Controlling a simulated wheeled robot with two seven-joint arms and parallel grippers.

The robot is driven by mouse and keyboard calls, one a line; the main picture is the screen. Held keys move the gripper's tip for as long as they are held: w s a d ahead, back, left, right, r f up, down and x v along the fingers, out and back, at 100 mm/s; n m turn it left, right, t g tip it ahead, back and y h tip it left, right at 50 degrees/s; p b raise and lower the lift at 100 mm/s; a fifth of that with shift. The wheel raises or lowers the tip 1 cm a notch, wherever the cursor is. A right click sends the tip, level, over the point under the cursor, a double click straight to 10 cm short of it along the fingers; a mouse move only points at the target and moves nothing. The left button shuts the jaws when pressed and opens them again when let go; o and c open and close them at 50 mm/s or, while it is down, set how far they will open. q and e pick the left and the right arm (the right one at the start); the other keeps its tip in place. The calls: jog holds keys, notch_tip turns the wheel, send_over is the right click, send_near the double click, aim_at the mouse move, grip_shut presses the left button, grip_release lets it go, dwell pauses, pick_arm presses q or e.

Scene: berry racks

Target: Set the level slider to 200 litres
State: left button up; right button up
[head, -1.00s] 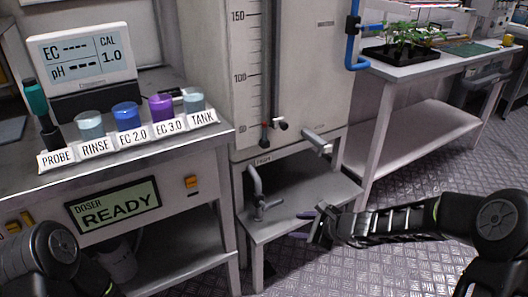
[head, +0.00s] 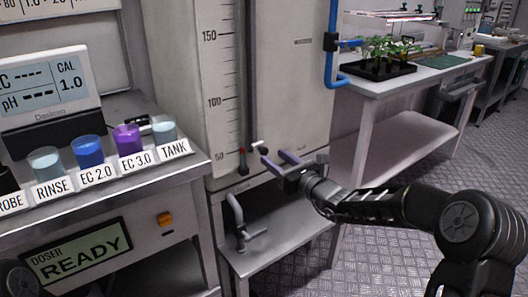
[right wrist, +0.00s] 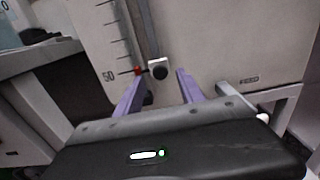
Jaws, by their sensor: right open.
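The level slider has a red pointer and a dark knob with a pale collar (head: 263,149). It sits at the bottom of the tank's scale (head: 213,101), near the 50 mark. The marks 50, 100 and 150 show; 200 is out of view. My right gripper (head: 273,156) is open with purple fingers, close in front of the knob. In the right wrist view the knob (right wrist: 159,69) appears between the two fingertips (right wrist: 160,75), with the red pointer (right wrist: 138,71) by the left one. I see no contact. My left gripper is out of view.
A low metal stand (head: 285,232) with a grey tap (head: 238,215) is below the slider. The doser bench (head: 125,203) with labelled cups is at left. A blue pipe (head: 330,60) runs right of the tank, before a plant table (head: 425,72).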

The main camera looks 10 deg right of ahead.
aim_at(266, 151)
jog(key=x, duration=0.6)
jog(key=shift+b, duration=0.35)
jog(key=shift+c, duration=0.3)
grip_shut()
jog(key=shift+d, duration=0.2)
dwell(0.6)
